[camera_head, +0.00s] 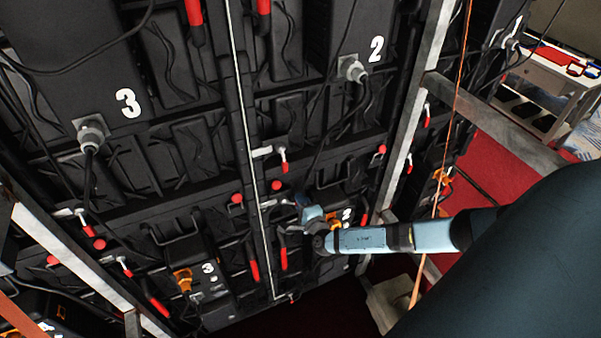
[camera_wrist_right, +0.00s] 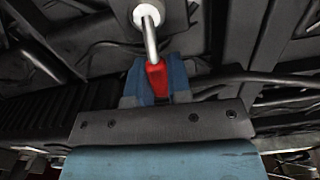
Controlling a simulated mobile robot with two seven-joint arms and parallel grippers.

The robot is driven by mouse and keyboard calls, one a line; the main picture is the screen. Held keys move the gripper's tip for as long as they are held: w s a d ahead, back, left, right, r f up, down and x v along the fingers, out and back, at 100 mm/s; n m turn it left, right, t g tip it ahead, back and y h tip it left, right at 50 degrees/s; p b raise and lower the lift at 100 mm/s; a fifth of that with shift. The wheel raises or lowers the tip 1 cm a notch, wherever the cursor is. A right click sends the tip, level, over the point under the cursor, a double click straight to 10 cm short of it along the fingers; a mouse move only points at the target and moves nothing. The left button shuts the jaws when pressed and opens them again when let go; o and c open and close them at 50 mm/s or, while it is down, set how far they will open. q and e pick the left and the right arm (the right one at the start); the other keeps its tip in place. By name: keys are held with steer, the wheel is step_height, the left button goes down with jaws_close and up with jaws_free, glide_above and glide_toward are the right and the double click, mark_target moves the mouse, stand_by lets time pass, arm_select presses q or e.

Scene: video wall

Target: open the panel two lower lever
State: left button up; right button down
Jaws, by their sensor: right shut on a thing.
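The panel marked 2 (camera_head: 330,60) is a black panel at the upper middle right in the head view. My right gripper (camera_head: 300,208) is at the panels' lower edge, below and left of that number. In the right wrist view, its blue fingers (camera_wrist_right: 156,80) are shut on a lever's red tip (camera_wrist_right: 156,77). The lever's metal shaft (camera_wrist_right: 150,42) runs up to a pale round pivot (camera_wrist_right: 147,16). In the head view the gripper hides most of this lever. My left gripper is not in view.
Another red-tipped lever (camera_head: 283,160) hangs above the gripper. Longer red handles (camera_head: 253,262) hang below left. Metal posts (camera_head: 405,120), loose black cables and a thin pale vertical rod (camera_head: 246,130) stand close by.

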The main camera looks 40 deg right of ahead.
steer(key=shift+r+n, duration=0.2)
steer(key=shift+n, duration=0.3)
steer(key=c, duration=1.1)
jaws_free()
steer(key=shift+o, duration=0.2)
steer(key=b+v, duration=0.1)
steer(key=v, duration=1.3)
steer(key=shift+b, duration=0.3)
